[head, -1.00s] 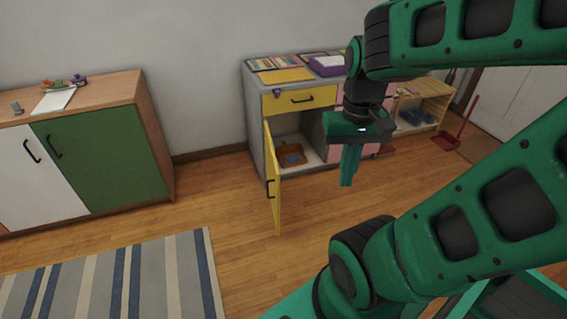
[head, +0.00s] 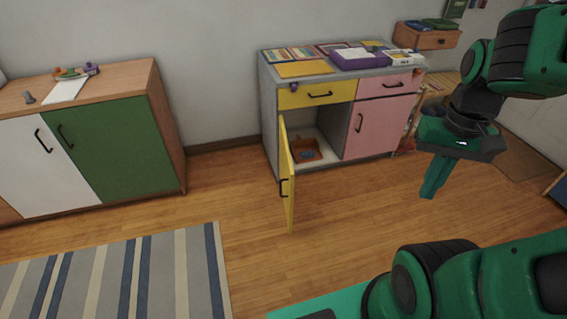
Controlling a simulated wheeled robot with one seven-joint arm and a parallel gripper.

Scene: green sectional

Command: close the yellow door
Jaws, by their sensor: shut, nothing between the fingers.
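The yellow door (head: 288,178) stands wide open in the head view, swung out from the left side of a grey cabinet (head: 268,112). It has a dark handle (head: 284,188) near its free edge. The opening behind it shows an orange-brown tray or box (head: 307,149) with something blue in it. My gripper (head: 429,192) is shut and empty. It points down, well to the right of the yellow door and in front of the pink door's side, apart from the cabinet.
A pink door (head: 372,128) and pink drawer (head: 388,84) are closed on the cabinet's right half. A yellow drawer (head: 318,93) is closed above the opening. A wooden cabinet with a green door (head: 102,150) stands left. Bare floor (head: 235,195) lies between, with a striped rug (head: 120,275) nearer.

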